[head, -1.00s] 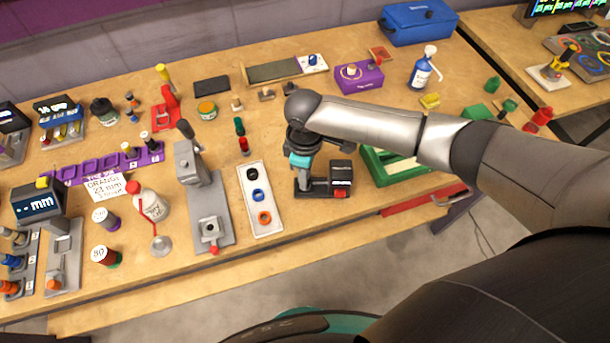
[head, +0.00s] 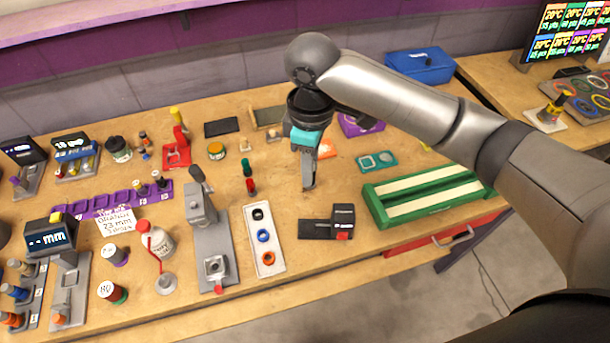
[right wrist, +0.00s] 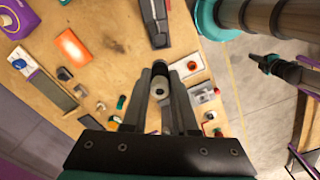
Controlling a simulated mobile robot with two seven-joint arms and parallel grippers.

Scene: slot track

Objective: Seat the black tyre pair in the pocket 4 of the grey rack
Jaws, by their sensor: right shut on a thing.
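My right gripper (head: 309,186) is above the middle of the table, pointing down. In the right wrist view its fingers (right wrist: 160,80) are shut on a small round piece (right wrist: 158,90) with a pale end and a dark centre. Whether it is the black tyre pair cannot be told. In the head view the fingers mostly hide it. A grey rack (head: 38,290) with pale labels stands at the far left edge, holding tan, blue and orange pieces. Its pocket numbers are too small to read surely. My left gripper is not in view.
A black device (head: 318,229) lies below the right gripper. A white tray (head: 254,240) with black, blue and orange rings and a grey press (head: 212,240) stand to its left. A green tray (head: 377,205) is at right. A purple rack (head: 92,207) and white bottle (head: 158,243) stand at left.

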